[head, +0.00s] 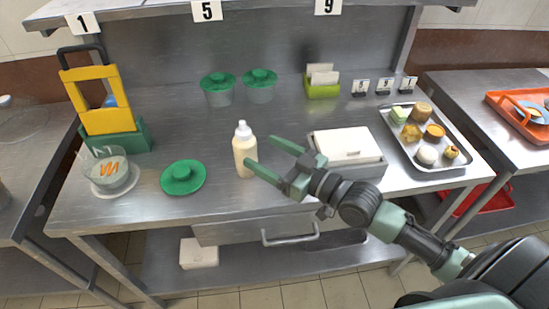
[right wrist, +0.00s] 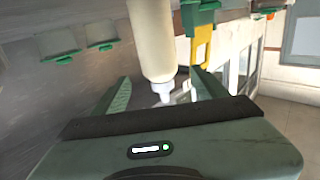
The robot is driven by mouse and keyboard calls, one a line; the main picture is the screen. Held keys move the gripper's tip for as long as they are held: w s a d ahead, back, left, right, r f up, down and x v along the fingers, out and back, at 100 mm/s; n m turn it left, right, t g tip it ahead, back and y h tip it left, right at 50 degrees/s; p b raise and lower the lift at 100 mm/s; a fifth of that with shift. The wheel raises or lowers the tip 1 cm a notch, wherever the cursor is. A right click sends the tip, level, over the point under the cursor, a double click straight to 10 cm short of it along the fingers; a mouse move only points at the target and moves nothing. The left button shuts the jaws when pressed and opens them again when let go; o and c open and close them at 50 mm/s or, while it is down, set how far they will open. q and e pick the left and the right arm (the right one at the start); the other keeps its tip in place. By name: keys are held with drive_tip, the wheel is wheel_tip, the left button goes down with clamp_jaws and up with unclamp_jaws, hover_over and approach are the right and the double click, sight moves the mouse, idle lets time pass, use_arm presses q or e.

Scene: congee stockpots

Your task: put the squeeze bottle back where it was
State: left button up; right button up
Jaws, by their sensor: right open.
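The squeeze bottle (head: 244,155), cream-coloured with a white cap, stands upright on the steel table, between the green lid and the white-topped box. My right gripper (head: 261,151) is open at the bottle's right side, its fingertips close to the bottle. In the right wrist view the bottle (right wrist: 151,38) shows between and beyond the two open fingers (right wrist: 162,84), its nozzle toward the gripper body. Whether a finger touches it I cannot tell. My left gripper is not in view.
A green lid (head: 183,178) and a bowl with orange pieces (head: 108,172) lie left of the bottle. A white-topped box (head: 346,144) and a food tray (head: 455,168) stand right. Two green-lidded pots (head: 219,95) and a yellow-green carrier (head: 97,105) stand further back. The table behind the bottle is clear.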

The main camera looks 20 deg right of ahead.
drive_tip(key=shift+v, duration=1.15)
